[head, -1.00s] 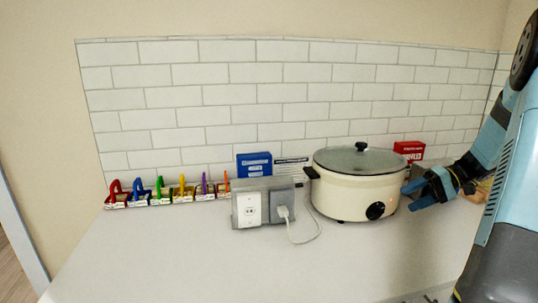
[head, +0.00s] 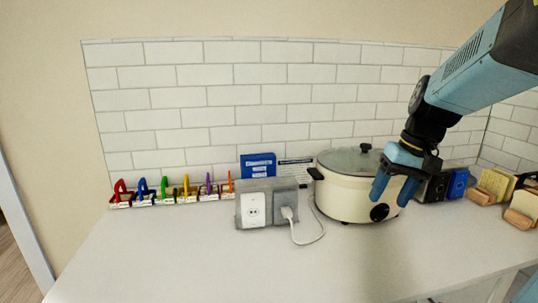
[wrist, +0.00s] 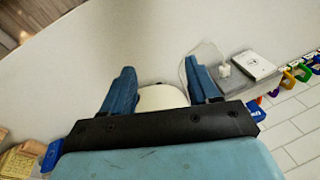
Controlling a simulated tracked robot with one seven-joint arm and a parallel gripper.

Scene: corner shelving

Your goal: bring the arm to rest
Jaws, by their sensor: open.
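My gripper (head: 392,190) is open, with its two blue fingers apart and pointing down. In the head view it hangs in front of the right side of a cream slow cooker (head: 345,195) and hides part of it. I see nothing held between the fingers. In the wrist view the gripper (wrist: 165,92) also shows its fingers spread, with a pale rounded part of the cooker (wrist: 162,98) visible between them. My arm comes in from the upper right.
A grey outlet box (head: 275,203) with a plugged-in white cord stands left of the cooker. A blue box (head: 257,166) is behind it. Several coloured clips (head: 165,190) line the wall at left. Wooden holders (head: 490,188) stand at right. The front left counter (head: 180,255) is clear.

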